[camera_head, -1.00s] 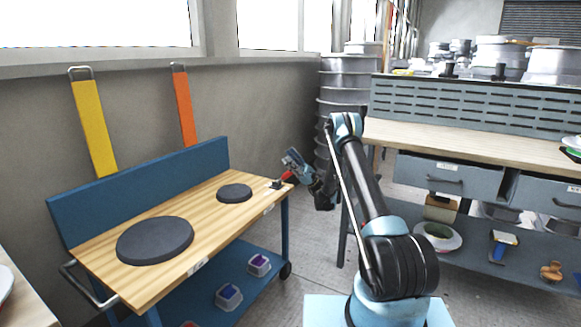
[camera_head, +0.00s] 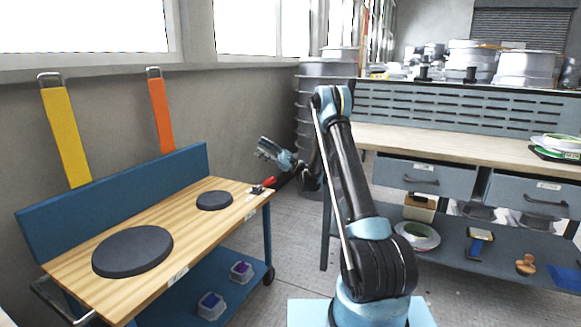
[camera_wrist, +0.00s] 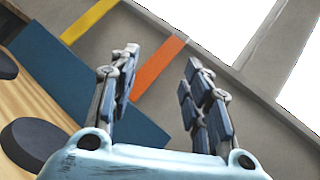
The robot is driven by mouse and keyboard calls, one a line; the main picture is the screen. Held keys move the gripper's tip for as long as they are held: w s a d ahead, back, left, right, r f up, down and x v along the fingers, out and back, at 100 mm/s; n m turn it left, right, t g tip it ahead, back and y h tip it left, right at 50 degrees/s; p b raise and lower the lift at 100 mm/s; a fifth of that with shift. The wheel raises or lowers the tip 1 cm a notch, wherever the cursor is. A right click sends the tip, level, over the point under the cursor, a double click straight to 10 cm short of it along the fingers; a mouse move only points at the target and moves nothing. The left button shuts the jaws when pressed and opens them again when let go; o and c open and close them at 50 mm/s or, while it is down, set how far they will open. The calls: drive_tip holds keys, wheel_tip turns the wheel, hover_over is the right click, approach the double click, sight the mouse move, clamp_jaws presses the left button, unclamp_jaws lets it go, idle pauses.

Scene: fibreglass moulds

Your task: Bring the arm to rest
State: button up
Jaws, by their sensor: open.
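My gripper (camera_head: 268,150) is raised beside the far right end of the wooden-topped cart (camera_head: 88,271), pointing up and left. In the wrist view its two fingers (camera_wrist: 160,100) stand wide apart with nothing between them, so it is open and empty. My arm rises from its base at the lower middle and bends over at the elbow. A small red-handled tool (camera_head: 262,187) lies at the cart's right end, just below the gripper in the picture.
Two dark discs, one large (camera_head: 132,251) and one small (camera_head: 214,200), lie on the cart. Small bins (camera_head: 211,306) sit on its lower shelf. A workbench (camera_head: 450,148) with drawers stands at right. Stacked grey drums (camera_head: 312,100) stand behind the arm. Yellow and orange straps hang on the wall.

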drive_tip(key=s+r+n+t+h, duration=0.2)
drive_tip(key=s+r+h, duration=0.3)
drive_tip(key=s+r, duration=0.25)
drive_tip(key=s+d+n+t+h, duration=0.1)
drive_tip(key=s+d+h, duration=0.15)
drive_tip(key=s, duration=0.45)
drive_tip(key=s+d+n+t+h, duration=0.1)
drive_tip(key=s+d+h, duration=0.1)
drive_tip(key=s+h, duration=0.3)
drive_tip(key=s+d+f+n+h, duration=0.2)
drive_tip(key=s+d+f+h, duration=0.2)
drive_tip(key=s+d, duration=0.5)
drive_tip(key=s+d+f+n+t+h, duration=0.1)
drive_tip(key=s+d+f+h, duration=0.3)
drive_tip(key=s+d+f, duration=0.4)
drive_tip(key=s+d+f+n+h, duration=0.2)
drive_tip(key=s+d+f+h, duration=0.2)
drive_tip(key=s+d, duration=0.6)
drive_tip(key=s+f, duration=0.2)
drive_tip(key=s, duration=0.4)
drive_tip(key=shift+n+t, duration=0.3)
drive_tip(key=shift+f, duration=0.15)
drive_tip(key=shift+w+f, duration=0.15)
drive_tip(key=shift+w, duration=0.2)
